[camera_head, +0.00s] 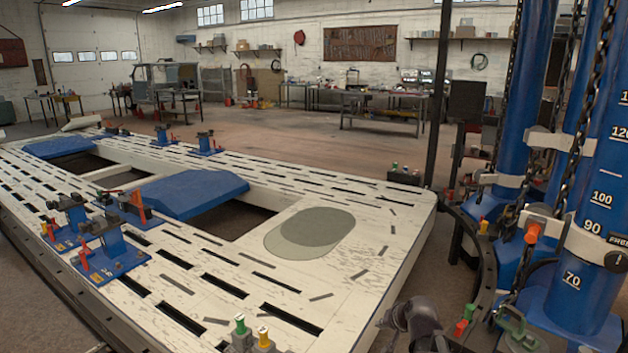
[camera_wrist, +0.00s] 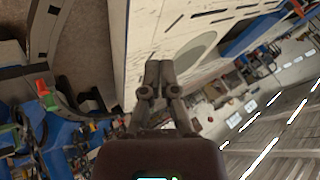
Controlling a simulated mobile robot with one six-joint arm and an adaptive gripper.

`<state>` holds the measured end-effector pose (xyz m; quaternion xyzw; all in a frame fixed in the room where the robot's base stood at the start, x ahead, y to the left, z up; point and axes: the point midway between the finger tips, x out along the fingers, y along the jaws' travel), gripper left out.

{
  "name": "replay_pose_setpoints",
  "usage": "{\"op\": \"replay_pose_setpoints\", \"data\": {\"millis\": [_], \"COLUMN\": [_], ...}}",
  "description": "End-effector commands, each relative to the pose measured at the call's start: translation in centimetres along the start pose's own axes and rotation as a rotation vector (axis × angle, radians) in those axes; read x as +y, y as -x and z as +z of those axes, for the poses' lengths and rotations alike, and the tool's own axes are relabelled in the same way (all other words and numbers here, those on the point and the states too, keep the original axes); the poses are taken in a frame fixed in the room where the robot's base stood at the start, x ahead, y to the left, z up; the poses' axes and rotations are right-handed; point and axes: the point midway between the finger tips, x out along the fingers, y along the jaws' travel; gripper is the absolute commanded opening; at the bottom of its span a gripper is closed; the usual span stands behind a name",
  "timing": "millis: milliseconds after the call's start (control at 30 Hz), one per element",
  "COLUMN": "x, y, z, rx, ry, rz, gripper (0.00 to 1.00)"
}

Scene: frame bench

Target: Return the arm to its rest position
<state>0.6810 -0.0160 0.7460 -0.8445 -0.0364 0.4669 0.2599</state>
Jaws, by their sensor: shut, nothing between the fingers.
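My gripper (camera_wrist: 158,70) shows in the middle of the wrist view. Its two dark fingers lie together and hold nothing. Beyond the fingertips is the edge of the white slotted frame bench (camera_wrist: 143,35). In the head view a dark, jointed part of my arm stands at the bottom edge, just right of the bench's near right side. The fingertips cannot be made out there. The bench (camera_head: 340,285) spreads across the left and middle of the head view, with a grey-green oval patch (camera_head: 318,227) on its top.
Blue clamps (camera_head: 110,255) stand on the bench's left side, and a blue ramp plate (camera_head: 185,193) lies mid-bench. Blue columns (camera_head: 590,215) with hanging chains rise close at the right, beside a curved dark rail (camera_head: 485,265). The floor behind the bench (camera_head: 300,150) is open.

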Motion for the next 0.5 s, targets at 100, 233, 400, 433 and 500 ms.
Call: {"op": "replay_pose_setpoints", "data": {"millis": [100,233,400,433,500], "x": [0.3,1.0,1.9,2.0,2.3], "y": [0.3,1.0,2.1,2.4,2.8], "z": [4.7,8.1,11.0,11.3,12.3], "rx": [-0.154,-0.284,-0.402,-0.419,-0.457], "ry": [0.108,0.188,0.255,0.264,0.284], "rz": [0.102,0.200,0.296,0.312,0.345], "gripper": [0.00,0.00,0.00,0.00,0.00]}}
